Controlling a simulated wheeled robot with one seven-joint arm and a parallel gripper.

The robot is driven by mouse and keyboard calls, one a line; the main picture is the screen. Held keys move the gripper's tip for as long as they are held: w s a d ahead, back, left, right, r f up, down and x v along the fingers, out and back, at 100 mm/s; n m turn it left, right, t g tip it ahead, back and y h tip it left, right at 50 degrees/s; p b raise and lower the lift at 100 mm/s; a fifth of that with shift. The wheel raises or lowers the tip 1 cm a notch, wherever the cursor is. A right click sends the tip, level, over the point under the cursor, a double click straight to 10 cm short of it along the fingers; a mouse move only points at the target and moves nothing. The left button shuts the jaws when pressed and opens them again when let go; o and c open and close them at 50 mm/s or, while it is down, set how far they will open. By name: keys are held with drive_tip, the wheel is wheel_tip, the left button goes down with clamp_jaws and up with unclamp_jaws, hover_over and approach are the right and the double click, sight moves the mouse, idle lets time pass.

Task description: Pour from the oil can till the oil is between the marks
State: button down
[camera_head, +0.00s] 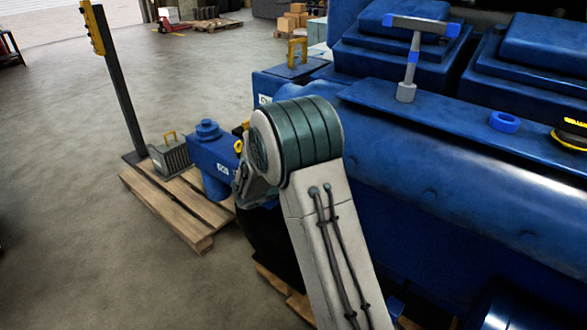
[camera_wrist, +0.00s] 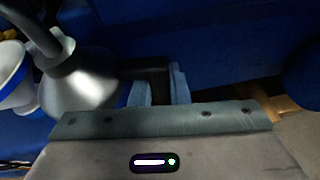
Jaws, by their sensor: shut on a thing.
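The oil can (camera_wrist: 82,88), a grey metal cone-shaped body with a curved tube, is at the left in the wrist view. A dark bar, apparently its handle, runs from it to my gripper (camera_wrist: 161,88). My gripper is shut on this bar with its blue-grey fingers, beside the can. In the head view my own arm hides the gripper and the can. A white, blue-edged, funnel-like thing (camera_wrist: 10,78) is close left of the can; I cannot tell if they touch. No oil or level marks can be made out.
The large blue engine (camera_head: 440,160) fills the right side. A T-handled tool (camera_head: 408,60), a blue ring (camera_head: 505,122) and a yellow-black item (camera_head: 572,134) are on top. A wooden pallet (camera_head: 172,212) with a grey box (camera_head: 170,157) and post (camera_head: 122,85) stands left. Floor at lower left is clear.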

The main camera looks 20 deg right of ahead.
drive_tip(key=shift+w+a+r+m+g+h+p, duration=0.15)
drive_tip(key=shift+a+r+m+g, duration=0.2)
drive_tip(key=shift+r+g, duration=0.1)
drive_tip(key=shift+w+a+r+m+g+h+p, duration=0.1)
drive_tip(key=shift+a+r+m+g+h+p, duration=0.1)
drive_tip(key=shift+r+m+g, duration=0.2)
drive_tip(key=shift+s+a+f+g+h+p, duration=0.15)
drive_tip(key=shift+s+a+g+h+p, duration=0.15)
drive_tip(key=shift+a+g, duration=0.25)
drive_tip(key=shift+s+a+f+g+h+p, duration=0.1)
drive_tip(key=shift+s+a+g+p, duration=0.05)
drive_tip(key=shift+a+g+p, duration=0.4)
drive_tip(key=shift+s, duration=0.1)
drive_tip(key=shift+r, duration=0.15)
drive_tip(key=shift+s+r+g+p, duration=0.2)
drive_tip(key=shift+r+g+p, duration=0.3)
drive_tip(key=shift+p, duration=0.85)
drive_tip(key=shift+r+n, duration=0.2)
drive_tip(key=shift+n, duration=0.05)
drive_tip(key=shift+s+d+r+n+p, duration=0.15)
drive_tip(key=shift+r+p, duration=0.15)
drive_tip(key=shift+p, duration=0.35)
drive_tip(key=shift+s+a+r+n+p, duration=0.15)
drive_tip(key=shift+r+p, duration=0.15)
drive_tip(key=shift+p, duration=0.3)
